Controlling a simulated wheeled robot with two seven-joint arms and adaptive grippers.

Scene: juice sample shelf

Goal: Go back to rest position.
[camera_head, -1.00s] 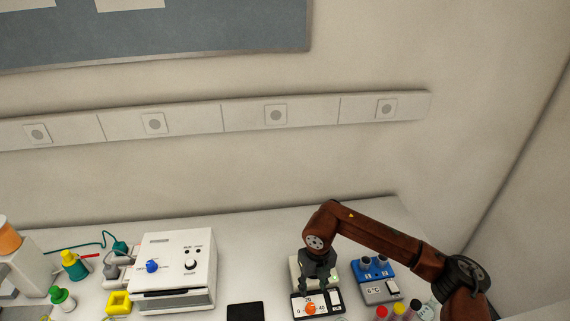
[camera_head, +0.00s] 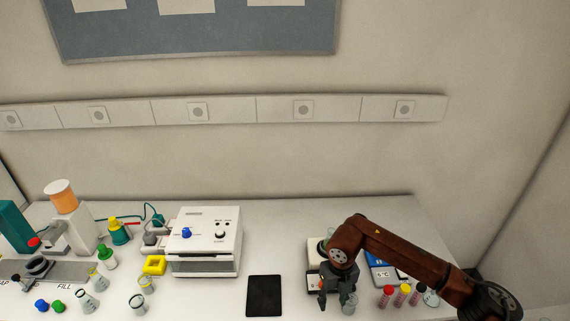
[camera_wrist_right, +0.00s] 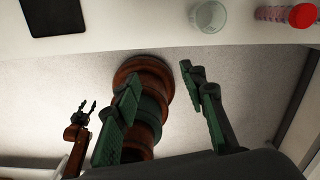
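My right gripper (camera_head: 338,303) hangs at the front right of the bench, in front of a small white device (camera_head: 313,254) and partly hiding it. In the right wrist view its two green-padded fingers (camera_wrist_right: 159,74) are spread apart with nothing between them. My left gripper (camera_wrist_right: 88,106) shows small at the left of the right wrist view, its fingers apart and empty, away from the bench. It does not show in the head view.
Several red- and yellow-capped tubes (camera_head: 402,296) and a blue-topped device (camera_head: 382,268) stand close right of the gripper. A black pad (camera_head: 264,296) lies to the left, then a white box with knobs (camera_head: 208,238). Several small cups and bottles stand farther left.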

